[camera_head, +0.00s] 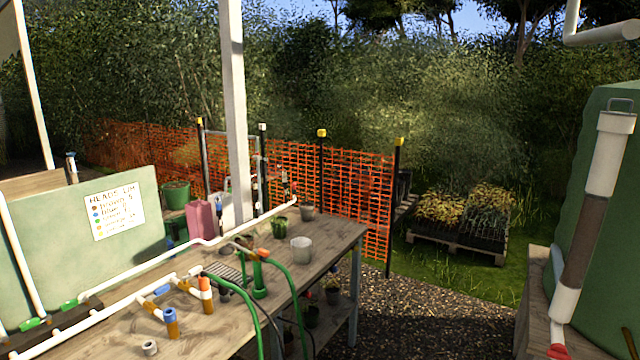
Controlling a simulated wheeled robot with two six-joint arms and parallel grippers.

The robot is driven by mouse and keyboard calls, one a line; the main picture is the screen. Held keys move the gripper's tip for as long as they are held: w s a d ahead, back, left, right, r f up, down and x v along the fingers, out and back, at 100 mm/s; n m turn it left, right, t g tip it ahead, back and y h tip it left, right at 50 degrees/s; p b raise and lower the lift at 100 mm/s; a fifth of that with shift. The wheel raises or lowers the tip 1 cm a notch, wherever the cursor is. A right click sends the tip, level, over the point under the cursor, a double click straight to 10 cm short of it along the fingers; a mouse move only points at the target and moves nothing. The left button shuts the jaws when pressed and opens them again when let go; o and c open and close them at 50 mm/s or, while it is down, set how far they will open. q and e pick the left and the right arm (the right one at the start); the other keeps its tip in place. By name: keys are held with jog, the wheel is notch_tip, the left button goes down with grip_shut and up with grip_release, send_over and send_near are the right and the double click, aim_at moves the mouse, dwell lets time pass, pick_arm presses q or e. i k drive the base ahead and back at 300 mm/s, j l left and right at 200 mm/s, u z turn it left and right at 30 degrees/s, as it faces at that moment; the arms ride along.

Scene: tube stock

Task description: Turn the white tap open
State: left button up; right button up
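I cannot pick out a tap that is clearly white. A white pipe run (150,257) crosses the wooden table (330,240) toward the back right. Lower pipe branches on the table carry a blue-topped fitting (170,315) and an orange-topped fitting (205,285), both upright. A small whitish fitting (195,271) sits by the branch behind them; its kind is too small to tell. Green handles (68,304) sit on the pipe at the lower left. Neither of my grippers is in view.
A green post fitting (259,275) with green hoses stands mid-table. A white cup (301,250) and dark pots are near the back edge. A sign board (140,240) stands at left. A green tank (605,250) with a red handle (557,351) is at right. Gravel lies between.

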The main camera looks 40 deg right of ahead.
aim_at(193, 271)
jog(key=z, duration=1.15)
jog(key=i+j, duration=0.1)
jog(key=j, duration=0.25)
jog(key=i+j+u, duration=0.1)
jog(key=j, duration=0.25)
jog(key=i+j, duration=0.1)
jog(key=j, duration=0.25)
